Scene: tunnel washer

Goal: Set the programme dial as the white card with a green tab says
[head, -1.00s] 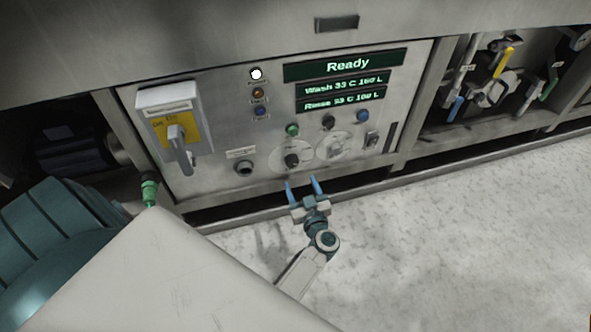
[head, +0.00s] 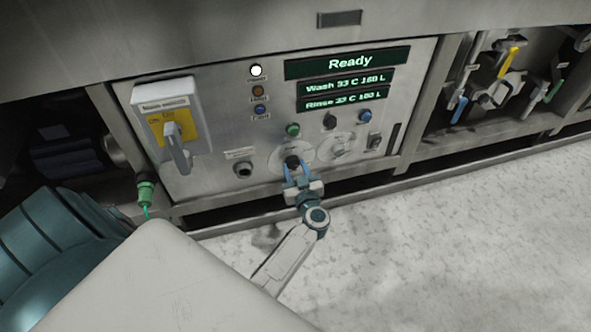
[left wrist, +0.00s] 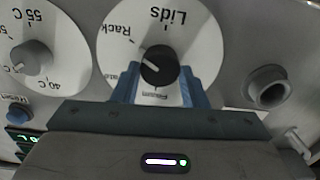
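The programme dial has a black knob (head: 293,161) on a round pale plate (head: 273,165), low on the control panel. In the left wrist view the knob (left wrist: 160,66) shows upside-down words around it: "Lids", "Rack" and others partly hidden. No white card with a green tab shows. My right gripper is not in view.
A second dial (head: 340,147) with temperature marks is just right. Above are a green button (head: 293,129), indicator lamps and a "Ready" display (head: 347,62). A yellow-plated switch handle (head: 178,150) is left.

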